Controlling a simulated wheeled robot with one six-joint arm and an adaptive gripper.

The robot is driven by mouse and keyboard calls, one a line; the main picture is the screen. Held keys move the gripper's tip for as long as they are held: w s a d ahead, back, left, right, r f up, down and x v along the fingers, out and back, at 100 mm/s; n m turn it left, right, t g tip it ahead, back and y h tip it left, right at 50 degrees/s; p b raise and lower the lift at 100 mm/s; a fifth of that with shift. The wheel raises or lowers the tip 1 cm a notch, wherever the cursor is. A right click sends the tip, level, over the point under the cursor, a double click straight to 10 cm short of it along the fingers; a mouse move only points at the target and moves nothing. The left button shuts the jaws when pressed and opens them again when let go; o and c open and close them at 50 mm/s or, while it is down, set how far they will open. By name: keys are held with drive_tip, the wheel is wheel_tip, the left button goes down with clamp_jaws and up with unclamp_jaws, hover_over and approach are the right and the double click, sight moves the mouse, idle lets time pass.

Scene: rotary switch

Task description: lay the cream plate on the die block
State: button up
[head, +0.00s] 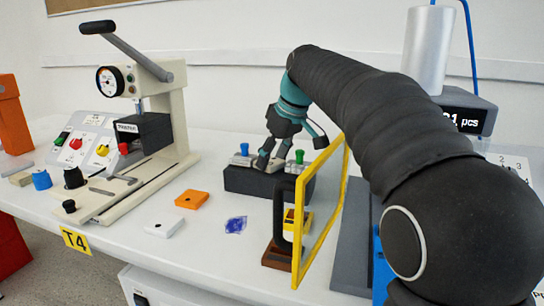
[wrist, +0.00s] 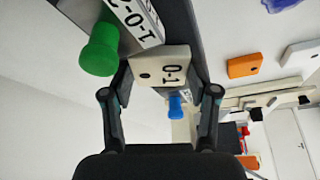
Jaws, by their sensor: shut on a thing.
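The cream plate (wrist: 160,65) shows in the wrist view between the fingertips of my gripper (wrist: 159,82). It bears the marking "0-1" and a small dark hole. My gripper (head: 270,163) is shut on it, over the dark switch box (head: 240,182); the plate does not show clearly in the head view. I cannot tell whether the plate touches the box. At the left stands a cream lever press (head: 172,115). A dark block (head: 148,132) sits under its ram; I cannot tell whether this is the die block.
An orange plate (head: 192,199), a white plate (head: 165,228) and a blue crumpled piece (head: 236,225) lie on the table. A yellow frame (head: 320,208) with a black handle stands upright near my arm. A green knob (wrist: 98,52) and a blue knob (wrist: 177,106) flank my gripper.

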drive_tip(key=o, duration=1.3)
drive_tip(key=shift+c, duration=0.2)
drive_tip(key=shift+r, duration=0.15)
drive_tip(key=v, duration=0.7)
drive_tip(key=shift+s+r, duration=0.1)
